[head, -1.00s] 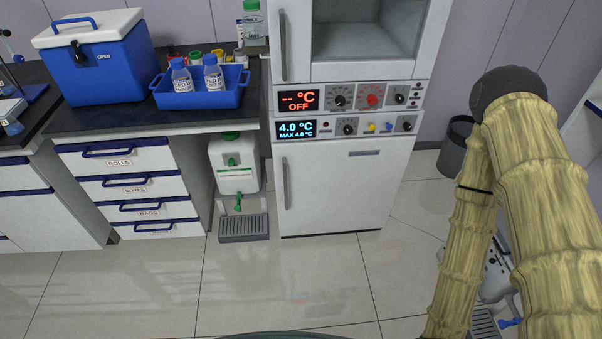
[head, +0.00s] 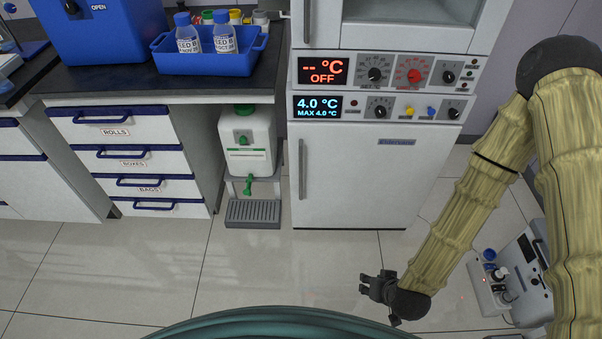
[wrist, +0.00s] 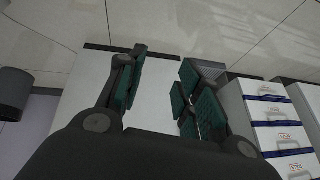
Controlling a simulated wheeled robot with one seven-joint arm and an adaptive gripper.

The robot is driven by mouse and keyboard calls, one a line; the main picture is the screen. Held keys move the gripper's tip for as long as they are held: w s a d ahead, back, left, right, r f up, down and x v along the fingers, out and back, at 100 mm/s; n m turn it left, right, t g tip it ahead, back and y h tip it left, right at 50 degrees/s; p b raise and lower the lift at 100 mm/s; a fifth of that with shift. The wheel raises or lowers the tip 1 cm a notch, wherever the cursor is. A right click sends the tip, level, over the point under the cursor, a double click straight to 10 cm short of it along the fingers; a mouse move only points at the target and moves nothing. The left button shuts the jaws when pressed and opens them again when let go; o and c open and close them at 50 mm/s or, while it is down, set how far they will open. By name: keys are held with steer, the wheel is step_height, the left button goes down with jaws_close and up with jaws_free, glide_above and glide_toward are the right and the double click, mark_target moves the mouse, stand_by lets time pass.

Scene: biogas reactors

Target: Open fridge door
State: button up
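The fridge is the lower white unit under the blue 4.0 °C display (head: 318,106). Its white door (head: 375,175) is shut, with a vertical grey handle (head: 302,168) along the left edge. My gripper (head: 370,287) is low over the floor in front of the fridge, apart from the door and right of the handle in the head view. In the wrist view my gripper (wrist: 165,75) has its two green-padded fingers spread with nothing between them. The white fridge door (wrist: 158,98) shows beyond them, upside down. The handle cannot be made out there.
The oven unit with a red OFF display (head: 323,71) sits above the fridge. A white canister (head: 247,145) over a grey drip tray (head: 253,213) stands left of it, then drawers (head: 133,165). A white device (head: 510,275) is at lower right. Floor before the fridge is clear.

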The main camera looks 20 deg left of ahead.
steer(key=w+a+f+n+t+y+b, duration=0.1)
steer(key=w+a+f+t+y+b, duration=0.15)
steer(key=w+a+b, duration=0.65)
steer(key=n+t+y+b, duration=0.25)
steer(key=t+b, duration=0.65)
steer(key=b, duration=0.6)
glide_toward(301, 163)
steer(key=shift+m+g, duration=0.25)
steer(key=b+x, duration=0.2)
steer(key=x, duration=0.8)
steer(key=shift+w+a+r+b, duration=0.1)
steer(key=shift+w+r+b, duration=0.05)
steer(key=shift+w+b, duration=0.3)
jaws_close()
